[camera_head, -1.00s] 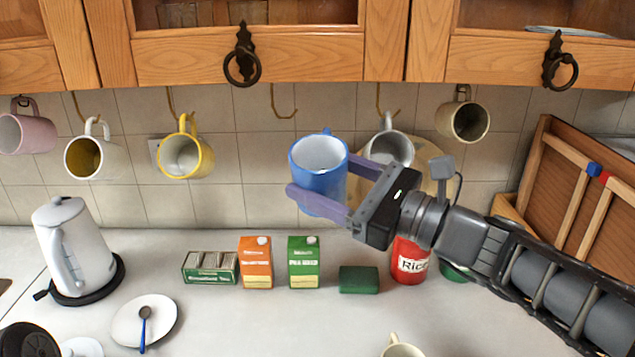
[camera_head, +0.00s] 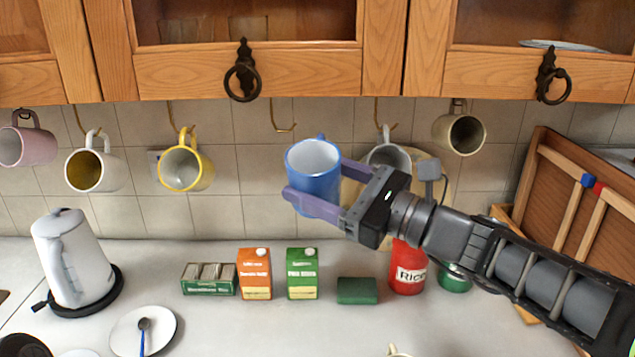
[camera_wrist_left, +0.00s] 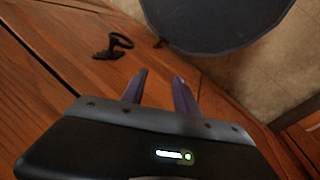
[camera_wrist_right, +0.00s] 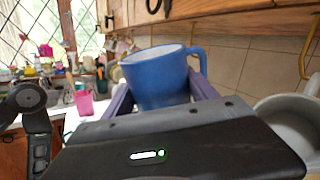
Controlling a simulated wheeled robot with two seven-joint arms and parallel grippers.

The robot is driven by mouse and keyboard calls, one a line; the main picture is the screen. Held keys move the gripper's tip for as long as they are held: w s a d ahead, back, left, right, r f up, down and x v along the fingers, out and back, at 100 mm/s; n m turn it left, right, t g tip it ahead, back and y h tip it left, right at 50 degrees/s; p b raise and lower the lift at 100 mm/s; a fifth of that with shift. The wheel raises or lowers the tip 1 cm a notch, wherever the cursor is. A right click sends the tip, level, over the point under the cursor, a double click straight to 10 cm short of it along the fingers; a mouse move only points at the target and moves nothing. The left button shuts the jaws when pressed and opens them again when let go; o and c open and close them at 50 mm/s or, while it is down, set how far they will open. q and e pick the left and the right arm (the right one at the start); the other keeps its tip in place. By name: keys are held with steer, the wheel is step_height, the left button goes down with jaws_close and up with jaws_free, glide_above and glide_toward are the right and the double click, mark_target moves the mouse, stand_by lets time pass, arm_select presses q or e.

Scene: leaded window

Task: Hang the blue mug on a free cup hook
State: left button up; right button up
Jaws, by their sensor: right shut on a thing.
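The blue mug (camera_head: 313,180) is held upright by my right gripper (camera_head: 327,188), whose purple fingers are shut on its sides. It also shows in the right wrist view (camera_wrist_right: 157,78), with its handle on the right. In the head view the handle points to the back. A free cup hook (camera_head: 283,125) hangs under the cabinet, above and left of the mug in the picture; mug and hook look apart. My left gripper (camera_wrist_left: 160,85) shows only in its wrist view, fingers apart and nothing between them.
Hooks to the left hold a yellow mug (camera_head: 186,167), a white mug (camera_head: 95,168) and a pink mug (camera_head: 25,145). To the right hang a grey-white mug (camera_head: 389,156), partly behind my gripper, and a beige mug (camera_head: 460,133). Cartons and a red rice tin (camera_head: 408,275) stand below.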

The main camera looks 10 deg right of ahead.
steer(key=shift+w+d+r+p, duration=0.55)
steer(key=shift+w+p, duration=0.95)
steer(key=shift+w, duration=2)
steer(key=w+a+f+b, duration=0.1)
steer(key=a+b, duration=0.2)
steer(key=a, duration=0.3)
steer(key=shift+w+f+b, duration=0.25)
steer(key=shift+b, duration=0.05)
steer(key=o, duration=1.8)
steer(key=shift+s+d+f, duration=0.1)
